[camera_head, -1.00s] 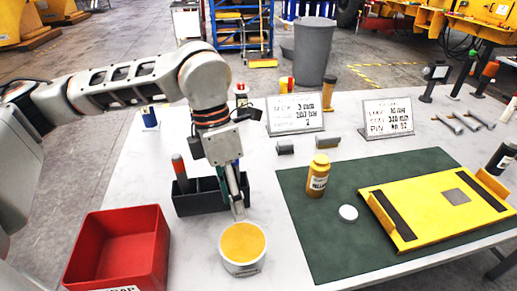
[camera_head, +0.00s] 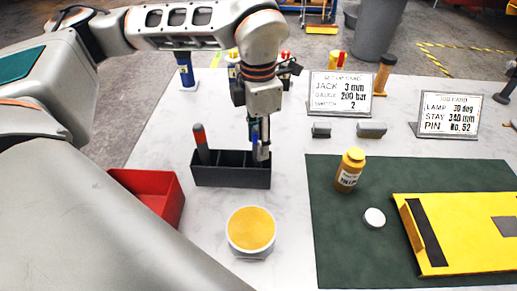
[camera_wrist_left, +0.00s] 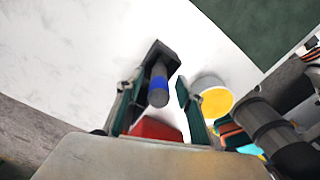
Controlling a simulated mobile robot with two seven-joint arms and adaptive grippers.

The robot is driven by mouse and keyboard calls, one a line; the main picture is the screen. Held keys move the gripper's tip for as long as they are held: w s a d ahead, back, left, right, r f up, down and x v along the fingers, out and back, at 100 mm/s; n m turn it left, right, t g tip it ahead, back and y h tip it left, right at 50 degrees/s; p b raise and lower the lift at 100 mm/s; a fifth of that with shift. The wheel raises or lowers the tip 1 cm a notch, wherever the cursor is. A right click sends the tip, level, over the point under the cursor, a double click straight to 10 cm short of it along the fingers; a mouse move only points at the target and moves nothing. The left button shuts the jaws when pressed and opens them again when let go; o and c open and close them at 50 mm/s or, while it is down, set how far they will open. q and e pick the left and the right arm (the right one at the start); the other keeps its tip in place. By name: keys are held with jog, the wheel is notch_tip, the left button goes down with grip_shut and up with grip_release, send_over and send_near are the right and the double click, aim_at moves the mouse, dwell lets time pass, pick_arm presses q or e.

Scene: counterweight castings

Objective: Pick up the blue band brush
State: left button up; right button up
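The blue band brush (camera_wrist_left: 158,88) has a grey handle with a blue band and stands in a black divided caddy (camera_wrist_left: 165,52) in the left wrist view. My left gripper (camera_wrist_left: 160,93) is open, with its fingers on either side of the handle; I cannot tell whether they touch it. In the head view the left gripper (camera_head: 261,152) is at the right end of the caddy (camera_head: 230,178) and largely hides this brush. My right gripper is not in view.
A tub with a yellow top (camera_head: 251,230) stands in front of the caddy. A red bin (camera_head: 172,200) is partly hidden by my arm. A yellow bottle (camera_head: 349,170), a white disc (camera_head: 374,218) and a yellow plate (camera_head: 450,255) rest on the green mat (camera_head: 330,245).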

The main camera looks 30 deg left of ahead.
pick_arm(q)
jog(key=shift+f, duration=1.6)
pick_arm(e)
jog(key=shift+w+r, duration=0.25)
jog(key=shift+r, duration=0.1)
pick_arm(q)
grip_shut()
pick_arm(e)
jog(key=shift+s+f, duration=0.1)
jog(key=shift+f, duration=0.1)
pick_arm(q)
jog(key=shift+w, duration=0.1)
